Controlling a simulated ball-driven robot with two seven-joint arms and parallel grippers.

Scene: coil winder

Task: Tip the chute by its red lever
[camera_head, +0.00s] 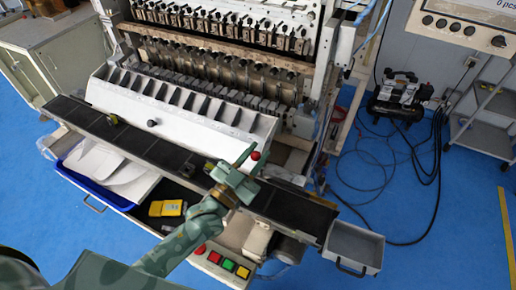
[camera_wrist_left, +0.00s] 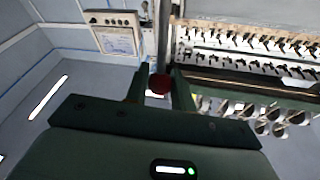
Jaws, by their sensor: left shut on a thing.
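The chute (camera_head: 180,115) is a long white trough with dividers along the front of the coil winder. The red knob of its lever (camera_head: 255,156) shows at the chute's right end, at the fingers of my left gripper (camera_head: 246,160). In the left wrist view the red knob (camera_wrist_left: 160,84) sits between the two dark fingers of the same gripper (camera_wrist_left: 158,92), which is shut on it. The lever's shaft is mostly hidden. My right gripper is in neither view.
A dark conveyor belt (camera_head: 150,150) runs below the chute, with a grey metal bin (camera_head: 354,247) at its right end. A blue tray (camera_head: 90,186) with white sheets, a yellow box (camera_head: 166,208) and a push-button panel (camera_head: 222,262) are in front.

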